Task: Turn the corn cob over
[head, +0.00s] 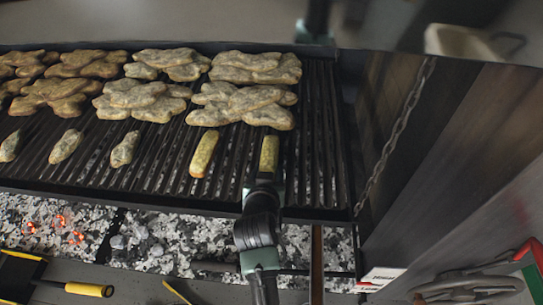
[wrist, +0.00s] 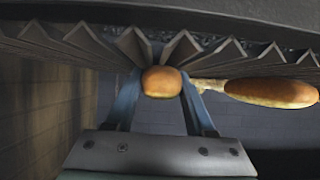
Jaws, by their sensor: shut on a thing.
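A yellow corn cob (head: 268,154) points away from me at the right of the food on the grill grate (head: 325,150). My gripper (head: 265,175) reaches it from the front, and its fingers are shut on the near end. In the wrist view the cob's rounded, browned end (wrist: 161,82) sits between the two fingers (wrist: 160,95). The rest of its length is hidden behind that end. I cannot tell whether it rests on the bars or is slightly raised. A second yellow cob (head: 204,154), browned at its near end, lies to the left on the bars.
Several flat browned pieces (head: 250,67) cover the back of the grate. Smaller pieces (head: 65,146) lie at the left. Grey coals (head: 180,238), some glowing, show in front. A chain (head: 395,135) hangs at the right. Bare bars lie right of the held cob.

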